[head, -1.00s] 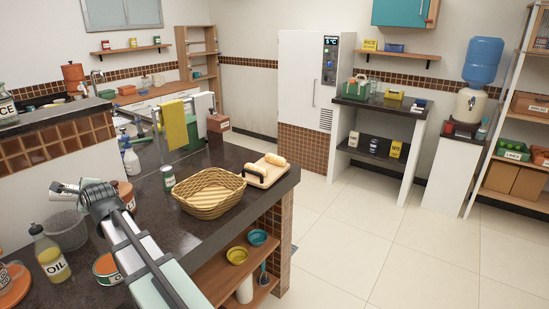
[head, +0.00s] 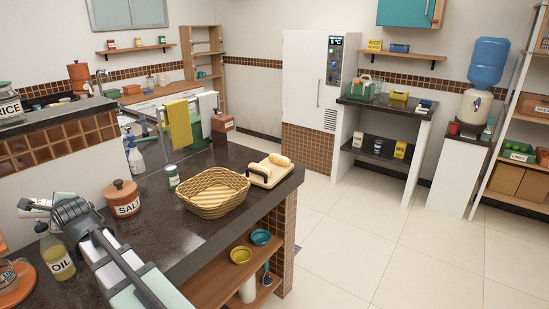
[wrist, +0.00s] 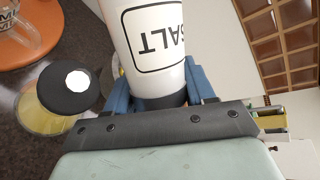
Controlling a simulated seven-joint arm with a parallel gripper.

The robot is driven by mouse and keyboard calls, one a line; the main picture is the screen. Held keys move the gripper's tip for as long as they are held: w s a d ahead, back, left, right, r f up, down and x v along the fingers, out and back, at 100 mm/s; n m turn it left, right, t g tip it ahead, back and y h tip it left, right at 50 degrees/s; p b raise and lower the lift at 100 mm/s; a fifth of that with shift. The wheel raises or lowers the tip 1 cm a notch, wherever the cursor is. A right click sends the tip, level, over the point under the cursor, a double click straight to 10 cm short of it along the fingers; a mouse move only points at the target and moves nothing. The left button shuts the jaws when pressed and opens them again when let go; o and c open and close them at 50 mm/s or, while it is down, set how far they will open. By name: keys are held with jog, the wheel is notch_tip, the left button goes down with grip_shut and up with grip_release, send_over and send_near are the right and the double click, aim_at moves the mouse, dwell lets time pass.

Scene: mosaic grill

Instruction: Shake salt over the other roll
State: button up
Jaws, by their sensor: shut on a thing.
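My gripper (wrist: 155,88) is shut on a white shaker (wrist: 148,15) with a black-framed SALT label, its lettering upside down in the wrist view. In the head view, my gripper (head: 48,207) and the pale shaker (head: 32,204) are at the left, above the dark counter near the oil bottle. The shaker looks tilted, nearly sideways. A pale roll (head: 280,160) lies on a light wooden board (head: 259,182) at the counter's far right end, well away from my gripper. A second roll there is hard to make out beside a dark shape.
A wicker basket (head: 212,193) stands in front of the board. The oil bottle (head: 55,252), also in the wrist view (wrist: 55,95), is close to my gripper. The middle counter has bare room.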

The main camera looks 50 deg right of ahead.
dwell(0.4)
jog(key=shift+w+a+r+n+g, duration=0.1)
jog(key=shift+w+r+n+g, duration=0.1)
jog(key=shift+r+n, duration=0.2)
jog(key=shift+w+a+r+n+g, duration=0.1)
jog(key=shift+w+r+n, duration=0.05)
jog(key=shift+r+n, duration=0.25)
jog(key=shift+w+a+r+n+g+h, duration=0.2)
jog(key=shift+w+r+n+h, duration=0.1)
jog(key=shift+n, duration=0.2)
jog(key=shift+w+a+r+n+g+h, duration=0.2)
jog(key=shift+r+n+h, duration=0.1)
jog(key=shift+n, duration=0.2)
jog(key=a+r+n+g+h, duration=0.1)
jog(key=a+r+n+h, duration=0.1)
jog(key=r+n+h, duration=0.3)
jog(key=a+r+n+g+h, duration=0.1)
jog(key=a+r+n+h, duration=0.2)
jog(key=r, duration=0.7)
jog(key=w+n+h, duration=0.1)
jog(key=n+h, duration=0.1)
jog(key=h, duration=0.1)
jog(key=shift+a+r, duration=0.15)
jog(key=shift+r, duration=0.25)
